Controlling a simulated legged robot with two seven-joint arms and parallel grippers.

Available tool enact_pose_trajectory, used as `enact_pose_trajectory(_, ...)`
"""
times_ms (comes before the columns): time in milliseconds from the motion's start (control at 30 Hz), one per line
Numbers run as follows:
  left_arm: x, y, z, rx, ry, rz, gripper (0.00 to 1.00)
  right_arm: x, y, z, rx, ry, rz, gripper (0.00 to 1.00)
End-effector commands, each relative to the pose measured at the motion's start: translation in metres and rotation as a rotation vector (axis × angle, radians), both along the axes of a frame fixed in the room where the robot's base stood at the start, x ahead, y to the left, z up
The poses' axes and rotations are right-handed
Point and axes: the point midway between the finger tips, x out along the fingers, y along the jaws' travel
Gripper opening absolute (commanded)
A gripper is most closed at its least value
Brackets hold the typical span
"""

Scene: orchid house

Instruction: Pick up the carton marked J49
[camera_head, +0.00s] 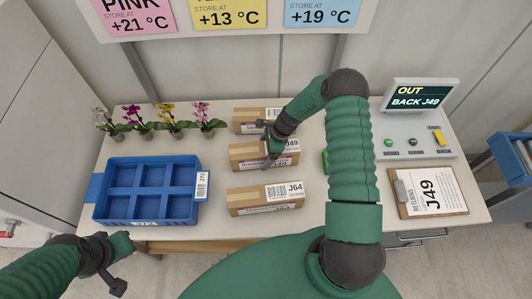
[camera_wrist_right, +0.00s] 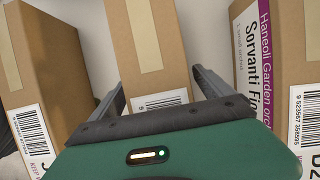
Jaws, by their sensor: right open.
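The carton marked J49 (camera_head: 248,154) is the middle one of three brown cartons lying in a column on the bench in the head view; its label ends in "49", partly covered by my right gripper. My right gripper (camera_head: 267,146) is open over this carton. In the right wrist view a brown carton (camera_wrist_right: 150,45) shows between the two open fingers (camera_wrist_right: 160,92), with a small gap visible on each side. My left gripper (camera_head: 122,266) is open and empty, off the bench's front left edge.
Carton J64 (camera_head: 264,198) lies in front; another carton (camera_head: 249,115) lies behind, partly hidden by my arm. A blue crate (camera_head: 147,163) stands left, below potted orchids (camera_head: 170,122). A J49 clipboard (camera_head: 428,191) and a console (camera_head: 413,133) reading "BACK J49" are right.

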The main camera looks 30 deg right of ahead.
Motion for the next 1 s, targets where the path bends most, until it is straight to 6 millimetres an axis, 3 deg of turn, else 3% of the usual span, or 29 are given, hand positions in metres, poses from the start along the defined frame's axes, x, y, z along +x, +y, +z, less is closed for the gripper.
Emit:
enact_pose_trajectory(200, -0.0001, 0.0001, -0.0005, 0.0, 0.001, 0.0, 0.0, 0.001, 0.0025, -0.0012, -0.003, -0.001, 0.001, 0.9)
enact_pose_trajectory(867, 0.0, 0.0001, -0.0005, 0.0, 0.0, 0.0, 0.0, 0.0004, 0.0001, -0.0015, -0.001, -0.001, 0.001, 0.03)
enact_pose_trajectory(1000, 0.0, 0.0001, -0.0004, 0.0, 0.0, 0.0, 0.0, 0.0007, -0.0001, -0.0013, -0.001, -0.001, 0.001, 0.0)
